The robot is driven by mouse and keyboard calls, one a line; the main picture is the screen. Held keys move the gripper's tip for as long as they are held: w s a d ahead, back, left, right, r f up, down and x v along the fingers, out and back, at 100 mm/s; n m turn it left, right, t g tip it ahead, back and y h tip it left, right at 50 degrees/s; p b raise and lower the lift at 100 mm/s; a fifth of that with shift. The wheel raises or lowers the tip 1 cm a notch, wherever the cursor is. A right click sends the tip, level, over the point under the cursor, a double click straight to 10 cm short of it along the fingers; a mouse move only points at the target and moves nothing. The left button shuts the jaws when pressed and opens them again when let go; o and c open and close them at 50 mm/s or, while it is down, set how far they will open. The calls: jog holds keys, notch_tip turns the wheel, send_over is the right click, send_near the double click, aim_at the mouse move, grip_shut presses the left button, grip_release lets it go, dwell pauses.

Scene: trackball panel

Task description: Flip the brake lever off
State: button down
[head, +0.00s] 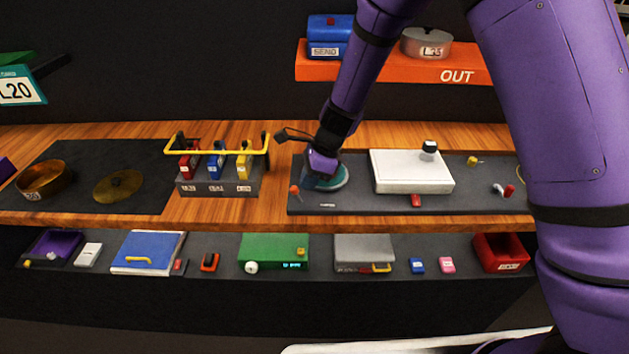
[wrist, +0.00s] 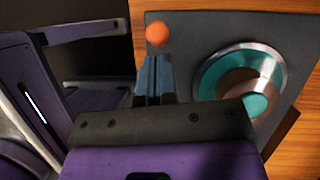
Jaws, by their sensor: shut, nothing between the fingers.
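The brake lever (head: 295,190) appears to be the small stick with an orange knob at the left end of the dark right-hand panel. In the wrist view its round orange knob (wrist: 157,34) shows just beyond my fingertips. Its stem is hidden there. My gripper (wrist: 155,68) is shut and empty, with its blue-grey fingers pointing toward the knob. Whether they touch it I cannot tell. In the head view my gripper (head: 311,183) is low over the panel, just right of the lever. The teal trackball (wrist: 256,104) sits in a silver ring beside the fingers, and its teal part (head: 337,180) is partly covered by my gripper.
A white box (head: 412,178) stands on the panel to the right. A rack with a yellow bar (head: 217,152) and coloured switches stands to the left. An orange shelf (head: 390,72) hangs behind my arm. Bare wood (head: 270,205) lies left of the panel.

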jog(key=shift+d+r, duration=0.1)
jog(key=shift+r, duration=0.7)
jog(key=shift+w+d+r, duration=0.15)
jog(key=shift+d+r, duration=0.1)
jog(key=shift+d, duration=0.2)
jog(key=v, duration=1.2)
jog(key=shift+a+r, duration=0.2)
jog(key=shift+r, duration=0.05)
